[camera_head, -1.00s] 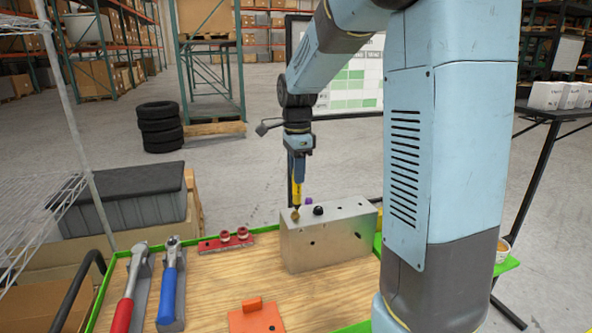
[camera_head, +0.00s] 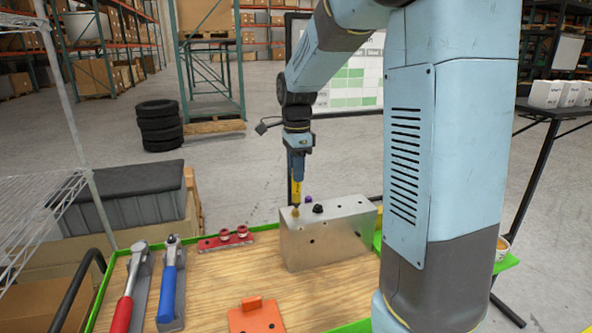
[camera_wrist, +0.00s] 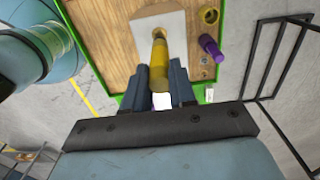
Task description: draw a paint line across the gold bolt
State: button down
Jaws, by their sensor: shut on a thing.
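My gripper (camera_head: 297,176) is shut on a yellow paint marker (camera_head: 296,191) and holds it close to upright, tip down. The gold bolt (camera_head: 295,212) is at the left end of the top of a grey metal block (camera_head: 325,243). The marker tip is right at the bolt in the head view; I cannot tell whether it touches. In the wrist view the marker (camera_wrist: 159,62) runs away from between the fingers (camera_wrist: 160,78) over the pale block (camera_wrist: 145,28). There the marker largely covers the bolt area. No paint line can be made out.
Red-handled (camera_head: 123,312) and blue-handled (camera_head: 167,293) tools lie left.

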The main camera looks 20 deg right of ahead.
jog(key=shift+a+f, duration=0.1)
jog(key=shift+a, duration=0.4)
dwell(0.3)
jog(key=shift+d, duration=0.55)
dwell(0.4)
jog(key=shift+r, duration=3)
jog(key=shift+w+f, duration=0.1)
